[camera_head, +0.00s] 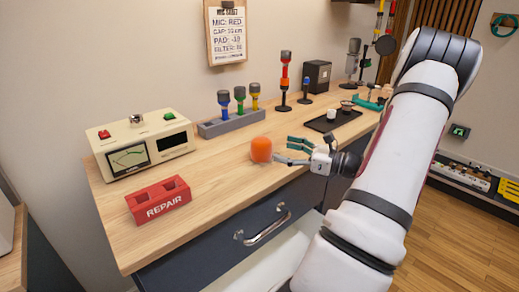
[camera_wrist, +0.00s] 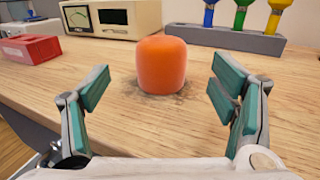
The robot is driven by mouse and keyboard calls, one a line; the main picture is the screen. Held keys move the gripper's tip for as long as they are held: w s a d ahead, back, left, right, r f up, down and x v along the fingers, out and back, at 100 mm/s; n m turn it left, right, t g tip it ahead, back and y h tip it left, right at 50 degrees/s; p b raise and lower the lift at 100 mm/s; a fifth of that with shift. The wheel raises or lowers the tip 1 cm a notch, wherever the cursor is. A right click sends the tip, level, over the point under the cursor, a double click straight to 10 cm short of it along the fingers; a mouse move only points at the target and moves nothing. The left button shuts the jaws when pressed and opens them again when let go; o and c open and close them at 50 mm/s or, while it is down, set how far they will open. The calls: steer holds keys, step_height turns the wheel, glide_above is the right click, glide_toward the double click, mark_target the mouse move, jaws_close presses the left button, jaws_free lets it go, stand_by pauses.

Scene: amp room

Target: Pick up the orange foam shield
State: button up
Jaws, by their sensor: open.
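The orange foam shield (camera_head: 261,150) is a rounded orange block standing upright on the wooden desk near its front edge. In the wrist view the orange foam shield (camera_wrist: 162,65) stands ahead of my gripper, centred between the fingers. My gripper (camera_head: 290,151) is to the right of the shield in the head view, with its fingers pointing at it. In the wrist view my gripper (camera_wrist: 160,88) is open, with teal-padded fingers spread wide and nothing held. The shield looks a little beyond the fingertips; I cannot tell the exact gap.
A red REPAIR box (camera_head: 159,200) and a cream meter (camera_head: 140,144) stand to the left. A grey rack (camera_head: 229,122) with several coloured microphones is behind. A black tray (camera_head: 331,120) lies to the right. The wood around the shield is clear.

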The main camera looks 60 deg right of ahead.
mark_target(265, 140)
steer(key=w, duration=0.5)
steer(key=w+a, duration=0.1)
steer(key=w, duration=0.2)
steer(key=shift+w+a+b, duration=0.1)
steer(key=shift+w+b, duration=0.2)
steer(key=shift+b, duration=0.05)
steer(key=c, duration=0.9)
steer(key=shift+c, duration=0.2)
steer(key=shift+r, duration=0.45)
steer(key=r, duration=0.1)
steer(key=s+r+p, duration=0.1)
steer(key=shift+s+r, duration=0.2)
steer(key=shift+r, duration=0.15)
steer(key=s+r+p, duration=0.1)
steer(key=s, duration=1.3)
steer(key=shift+s+a+r, duration=0.15)
steer(key=shift+s+a, duration=0.15)
steer(key=shift+a, duration=0.05)
